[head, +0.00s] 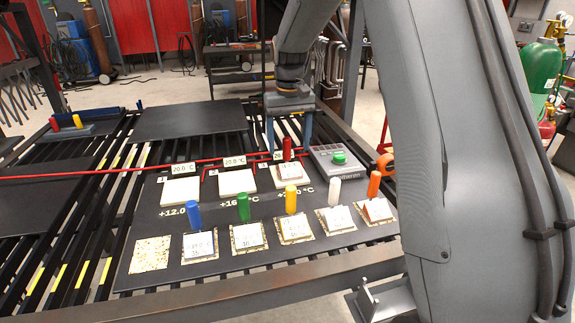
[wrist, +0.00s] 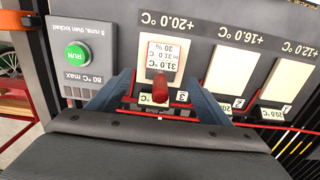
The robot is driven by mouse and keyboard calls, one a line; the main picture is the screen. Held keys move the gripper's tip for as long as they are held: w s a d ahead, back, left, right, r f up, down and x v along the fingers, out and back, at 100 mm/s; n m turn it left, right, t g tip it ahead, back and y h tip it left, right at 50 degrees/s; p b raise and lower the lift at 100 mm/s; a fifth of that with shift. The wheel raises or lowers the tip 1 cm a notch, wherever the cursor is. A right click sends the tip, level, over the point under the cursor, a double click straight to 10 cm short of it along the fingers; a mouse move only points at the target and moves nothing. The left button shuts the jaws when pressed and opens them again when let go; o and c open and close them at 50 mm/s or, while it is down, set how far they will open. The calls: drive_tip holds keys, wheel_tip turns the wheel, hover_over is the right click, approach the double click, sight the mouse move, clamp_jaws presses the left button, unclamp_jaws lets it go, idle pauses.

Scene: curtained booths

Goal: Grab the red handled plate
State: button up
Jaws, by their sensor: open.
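The red handled plate (head: 289,178) lies on the +20.0 °C pad in the back row, its red handle (head: 287,148) standing up at its back edge. In the wrist view the plate (wrist: 163,57) carries a label reading 31.0 °C and 30 %, with the red handle (wrist: 160,91) below it. My gripper (head: 288,143) is open, pointing down over this spot. In the wrist view my gripper's (wrist: 158,95) two fingers stand on either side of the red handle with gaps visible. I cannot tell how low the fingertips reach.
A control box with a green RUN button (head: 339,158) stands just right of the pad. Two white pads (head: 237,182) lie left.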

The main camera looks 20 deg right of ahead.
sight(288, 163)
drive_tip(key=shift+s+a+f+p, duration=0.1)
drive_tip(key=shift+f+p, duration=0.45)
drive_tip(key=shift+f, duration=0.9)
drive_tip(key=shift+s+a+f+p, duration=0.1)
drive_tip(key=shift+f+p, duration=0.45)
drive_tip(key=shift+f, duration=0.85)
drive_tip(key=shift+c, duration=0.4)
drive_tip(key=c, duration=1.4)
